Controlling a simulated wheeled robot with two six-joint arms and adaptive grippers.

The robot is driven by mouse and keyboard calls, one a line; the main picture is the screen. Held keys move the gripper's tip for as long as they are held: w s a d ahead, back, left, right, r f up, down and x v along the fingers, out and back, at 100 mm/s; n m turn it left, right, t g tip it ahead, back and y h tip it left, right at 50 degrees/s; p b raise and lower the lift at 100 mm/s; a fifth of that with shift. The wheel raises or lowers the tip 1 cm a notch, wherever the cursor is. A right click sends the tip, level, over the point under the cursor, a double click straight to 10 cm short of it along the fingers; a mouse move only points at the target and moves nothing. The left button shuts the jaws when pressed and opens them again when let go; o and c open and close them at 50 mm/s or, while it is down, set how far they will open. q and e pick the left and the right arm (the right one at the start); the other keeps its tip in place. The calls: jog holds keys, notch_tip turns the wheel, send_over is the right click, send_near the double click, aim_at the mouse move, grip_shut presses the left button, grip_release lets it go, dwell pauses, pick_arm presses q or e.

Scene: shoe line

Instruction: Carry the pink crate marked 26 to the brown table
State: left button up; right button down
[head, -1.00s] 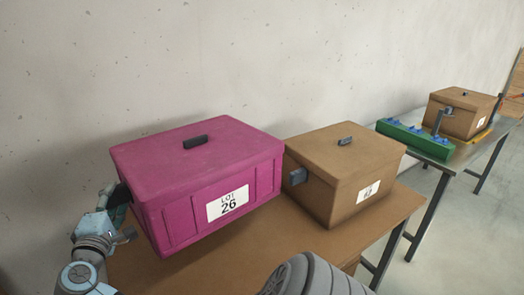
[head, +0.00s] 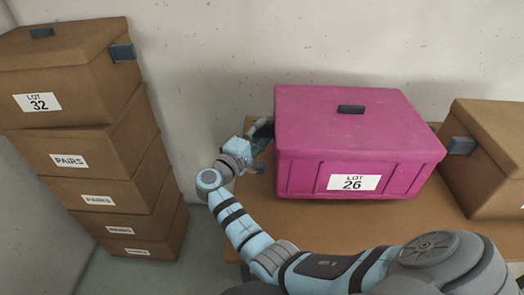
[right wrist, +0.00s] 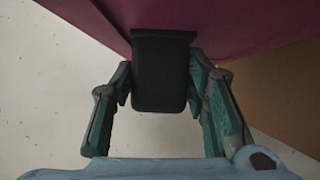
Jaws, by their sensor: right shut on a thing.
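The pink crate (head: 350,130) with its lid on and a "LOT 26" label is at the brown-topped table (head: 330,212) in the head view. I cannot tell whether its base touches the top. My right gripper (head: 262,136) is at the crate's left end. In the right wrist view its fingers are on both sides of the dark end handle (right wrist: 162,75), shut on it, with the pink wall above. The crate looks level. Its far side and right end handle are hidden. My left gripper is not in view.
A brown lidded box (head: 490,135) stands close at the crate's right, its dark handle facing it. A tall stack of brown boxes (head: 105,160) stands on the floor at left. A concrete wall (head: 220,60) runs behind. Bare tabletop shows in front of the crate.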

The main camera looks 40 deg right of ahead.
notch_tip(320, 180, down, 5)
jog(key=shift+f+b, duration=0.15)
jog(key=shift+b, duration=0.7)
jog(key=c, duration=0.9)
grip_release()
jog(key=shift+s+a, duration=0.1)
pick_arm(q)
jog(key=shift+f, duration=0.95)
